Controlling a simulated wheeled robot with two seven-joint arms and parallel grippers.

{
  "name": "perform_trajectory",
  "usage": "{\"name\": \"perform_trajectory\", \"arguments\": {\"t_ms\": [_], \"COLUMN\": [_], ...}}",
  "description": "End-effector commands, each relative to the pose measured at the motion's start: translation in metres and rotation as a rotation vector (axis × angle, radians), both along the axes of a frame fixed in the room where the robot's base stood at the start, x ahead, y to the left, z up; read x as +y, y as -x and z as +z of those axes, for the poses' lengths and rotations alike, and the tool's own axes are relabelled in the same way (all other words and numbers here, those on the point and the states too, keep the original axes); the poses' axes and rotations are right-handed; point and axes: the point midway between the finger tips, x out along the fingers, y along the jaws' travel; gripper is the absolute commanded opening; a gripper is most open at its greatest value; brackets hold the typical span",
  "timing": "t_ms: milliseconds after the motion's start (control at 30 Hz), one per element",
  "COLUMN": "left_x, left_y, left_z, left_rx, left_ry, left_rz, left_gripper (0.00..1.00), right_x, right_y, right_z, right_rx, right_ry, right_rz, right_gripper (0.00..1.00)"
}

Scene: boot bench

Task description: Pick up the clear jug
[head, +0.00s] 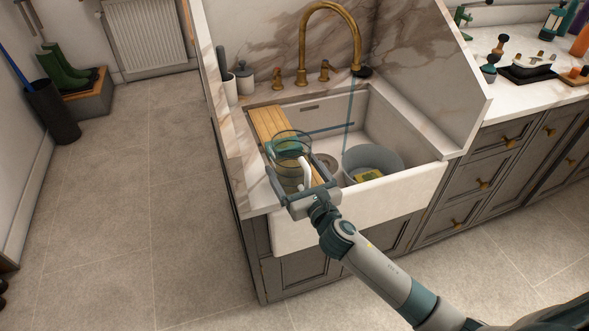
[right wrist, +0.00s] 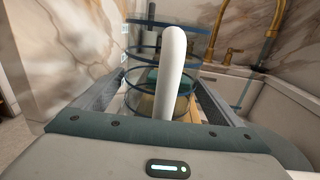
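The clear jug (head: 291,146) has thin blue rings and a white handle (head: 305,172). It appears to stand on the slatted wooden board at the sink's left side. My right gripper (head: 300,184) is at the jug's near side with its fingers spread wide. In the right wrist view the white handle (right wrist: 170,72) rises between the open fingers, and the jug's blue rings (right wrist: 143,50) show behind it. I cannot tell whether a finger touches the jug. Something teal shows through the clear wall. My left gripper is not in view.
The wooden board (head: 270,122) lies across the white sink (head: 385,112). A grey basin (head: 390,158) with yellow and green items sits in the sink. A brass tap (head: 357,40) arches behind. A soap jar (head: 245,80) stands at the back left.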

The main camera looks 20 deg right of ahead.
Motion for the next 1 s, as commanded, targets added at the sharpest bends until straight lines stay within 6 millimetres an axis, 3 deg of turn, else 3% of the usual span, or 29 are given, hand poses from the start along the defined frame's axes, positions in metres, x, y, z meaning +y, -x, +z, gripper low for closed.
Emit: {"name": "perform_trajectory", "arguments": {"t_ms": [33,133,167,567,867,1000], "left_x": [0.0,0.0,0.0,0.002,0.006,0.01], "left_y": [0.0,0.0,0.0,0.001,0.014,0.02], "left_z": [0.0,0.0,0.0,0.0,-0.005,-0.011], "left_rx": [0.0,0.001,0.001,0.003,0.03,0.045], "left_ry": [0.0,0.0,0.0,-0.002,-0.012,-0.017], "left_rz": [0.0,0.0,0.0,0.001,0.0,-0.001], "left_gripper": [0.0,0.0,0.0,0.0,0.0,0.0], "right_x": [0.0,0.0,0.0,0.0,0.0,-0.023], "right_y": [0.0,0.0,0.0,0.0,-0.001,-0.001], "right_z": [0.0,0.0,0.0,0.007,0.045,0.055], "right_rx": [0.0,0.0,0.0,-0.003,-0.007,-0.005], "right_ry": [0.0,0.0,0.0,0.001,0.002,0.005], "right_rz": [0.0,0.0,0.0,0.001,0.002,0.0], "right_gripper": [0.76,0.52,0.49,0.49,0.49,0.49]}}
